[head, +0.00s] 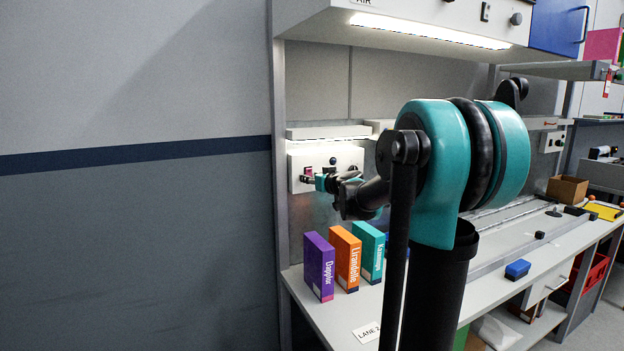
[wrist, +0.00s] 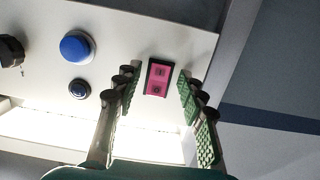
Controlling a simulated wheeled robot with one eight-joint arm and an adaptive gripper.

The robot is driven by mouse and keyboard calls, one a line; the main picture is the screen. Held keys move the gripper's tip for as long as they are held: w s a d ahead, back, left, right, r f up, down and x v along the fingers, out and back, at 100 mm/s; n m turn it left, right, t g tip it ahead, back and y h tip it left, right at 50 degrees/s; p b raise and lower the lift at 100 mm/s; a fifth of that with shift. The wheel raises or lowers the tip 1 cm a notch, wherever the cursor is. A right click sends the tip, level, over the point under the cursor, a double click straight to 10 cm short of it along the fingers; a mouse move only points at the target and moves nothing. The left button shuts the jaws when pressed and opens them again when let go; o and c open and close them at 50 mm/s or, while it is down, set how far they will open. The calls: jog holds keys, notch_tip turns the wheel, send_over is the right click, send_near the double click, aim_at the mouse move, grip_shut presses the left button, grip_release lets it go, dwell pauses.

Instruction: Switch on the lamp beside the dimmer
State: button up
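A pale control panel (wrist: 115,25) fills much of the wrist view. It carries a pink rocker switch (wrist: 157,78) in a black frame, a large blue button (wrist: 77,46), a small dark blue button (wrist: 79,89) and a black knob (wrist: 11,50) cut by the left edge. I cannot read which part is the dimmer. My gripper (wrist: 156,75) is open, with one finger on each side of the pink switch; contact cannot be told. In the head view the panel (head: 345,158) is on the bench's back wall, with my gripper (head: 316,182) at its left part.
A bright light strip (wrist: 70,128) runs beside the panel. An overhead strip (head: 430,31) is also lit. Purple (head: 319,266), orange (head: 346,258) and teal (head: 369,250) boxes stand on the bench below my gripper. A grey post (head: 281,180) borders the panel's left side.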

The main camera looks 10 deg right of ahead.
jog(key=v, duration=1.2)
dwell(0.4)
